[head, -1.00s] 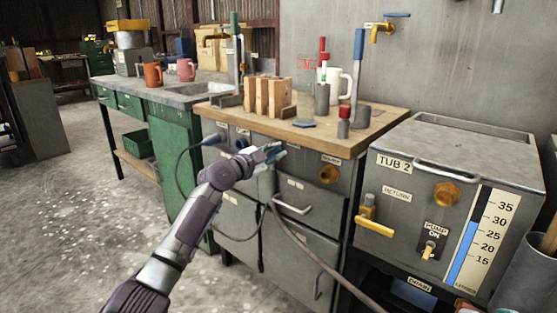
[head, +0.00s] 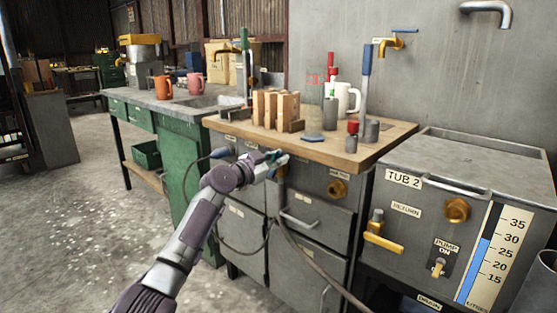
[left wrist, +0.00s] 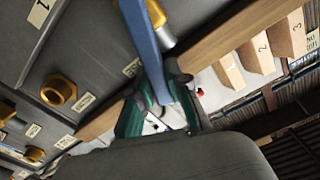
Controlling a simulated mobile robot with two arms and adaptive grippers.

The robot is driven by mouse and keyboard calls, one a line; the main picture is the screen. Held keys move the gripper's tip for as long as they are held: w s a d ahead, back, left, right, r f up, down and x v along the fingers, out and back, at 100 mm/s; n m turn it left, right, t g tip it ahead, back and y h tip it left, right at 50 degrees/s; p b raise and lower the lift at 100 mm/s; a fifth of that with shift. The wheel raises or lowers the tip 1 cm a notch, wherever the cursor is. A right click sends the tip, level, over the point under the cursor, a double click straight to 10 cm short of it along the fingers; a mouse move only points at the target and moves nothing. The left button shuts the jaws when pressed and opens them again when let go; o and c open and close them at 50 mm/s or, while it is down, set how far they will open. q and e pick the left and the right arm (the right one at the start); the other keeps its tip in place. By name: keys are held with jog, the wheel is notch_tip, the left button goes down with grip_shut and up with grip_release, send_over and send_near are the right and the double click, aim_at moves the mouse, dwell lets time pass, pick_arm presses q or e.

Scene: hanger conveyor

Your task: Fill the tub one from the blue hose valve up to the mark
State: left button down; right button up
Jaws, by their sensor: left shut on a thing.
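My left gripper (head: 277,158) is at the front edge of the wood-topped grey cabinet. In the left wrist view, its fingers (left wrist: 160,96) are closed around a flat blue lever (left wrist: 143,38). A brass fitting (left wrist: 157,13) shows beside the lever. In the head view, a brass-coloured piece (head: 281,174) is just below the fingers, with a dark hose (head: 312,261) hanging below. A grey front in the left wrist view carries a plate marked 1 (left wrist: 39,13). No level gauge shows on it. My right gripper is out of view.
A box labelled TUB 2 (head: 403,179) stands at right, with a yellow valve (head: 383,240) and a gauge (head: 496,257) reading about 30. Wooden blocks (head: 286,108), a white mug (head: 349,97) and small cylinders crowd the wooden top (head: 392,136). Open floor (head: 75,235) lies left.

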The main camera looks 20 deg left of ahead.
pick_arm(q)
jog(key=shift+f, duration=0.1)
jog(key=c, duration=1.1)
grip_release()
jog(key=shift+s, duration=0.1)
jog(key=v, duration=1.1)
jog(key=shift+s+a, duration=0.15)
jog(key=shift+s, duration=0.25)
